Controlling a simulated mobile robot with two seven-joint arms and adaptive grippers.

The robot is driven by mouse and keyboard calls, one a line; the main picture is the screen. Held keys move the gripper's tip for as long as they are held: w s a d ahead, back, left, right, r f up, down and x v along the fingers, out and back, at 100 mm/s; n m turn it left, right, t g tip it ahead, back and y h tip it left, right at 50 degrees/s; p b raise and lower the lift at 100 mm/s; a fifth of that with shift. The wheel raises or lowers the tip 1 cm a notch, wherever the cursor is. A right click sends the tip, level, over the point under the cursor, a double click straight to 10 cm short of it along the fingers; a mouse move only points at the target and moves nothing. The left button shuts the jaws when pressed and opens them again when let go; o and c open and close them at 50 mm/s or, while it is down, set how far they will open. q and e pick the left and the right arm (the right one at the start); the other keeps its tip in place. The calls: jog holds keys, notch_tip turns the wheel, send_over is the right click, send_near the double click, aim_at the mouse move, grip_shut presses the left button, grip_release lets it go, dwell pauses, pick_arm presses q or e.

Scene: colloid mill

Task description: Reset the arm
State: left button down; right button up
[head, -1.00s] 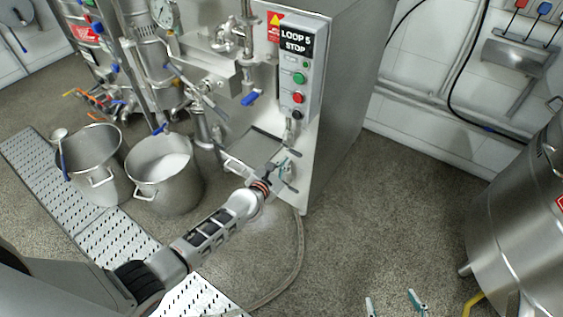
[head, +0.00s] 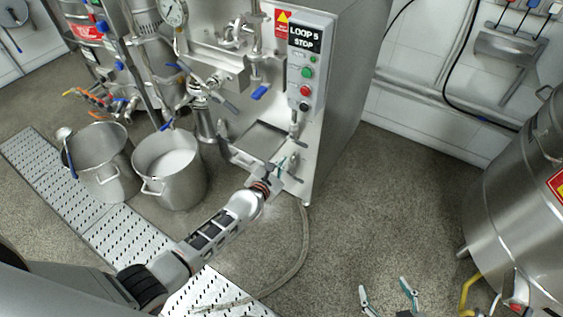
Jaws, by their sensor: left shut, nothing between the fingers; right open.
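My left arm reaches in from the lower left, and its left gripper (head: 287,166) is shut and empty. It is in front of the steel machine cabinet (head: 345,110), below the control panel (head: 305,72); whether it touches the cabinet I cannot tell. My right gripper (head: 386,290) shows only by its fingers at the bottom edge, right of centre. Its fingers are apart with nothing between them, over the floor. The rest of the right arm is mostly out of view.
Two steel pots, an outer one (head: 91,187) and an inner one holding pale contents (head: 181,190), stand left of my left arm. A perforated floor grate (head: 45,170) runs beside them. A large steel tank (head: 510,215) stands at right. Floor (head: 385,220) between cabinet and tank is clear.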

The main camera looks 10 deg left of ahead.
pick_arm(q)
jog(key=s+d+r+m+g+h+p, duration=0.1)
jog(key=s+m+h+p, duration=0.2)
jog(key=s+m, duration=1.75)
jog(key=s+a+m+g+y+p, duration=0.1)
jog(key=s+a+m, duration=0.3)
jog(key=s+m, duration=0.2)
jog(key=s+a+r+m+g+y+p, duration=0.1)
jog(key=s+a+m, duration=0.3)
jog(key=s, duration=0.5)
jog(key=shift+s+r+m+y, duration=0.3)
jog(key=shift+m+y, duration=0.4)
jog(key=shift+m, duration=0.55)
pick_arm(e)
jog(key=r, duration=0.2)
jog(key=a+r, duration=0.1)
jog(key=shift+s+r, duration=0.2)
jog(key=shift+s, duration=0.1)
pick_arm(q)
jog(key=shift+a, duration=0.1)
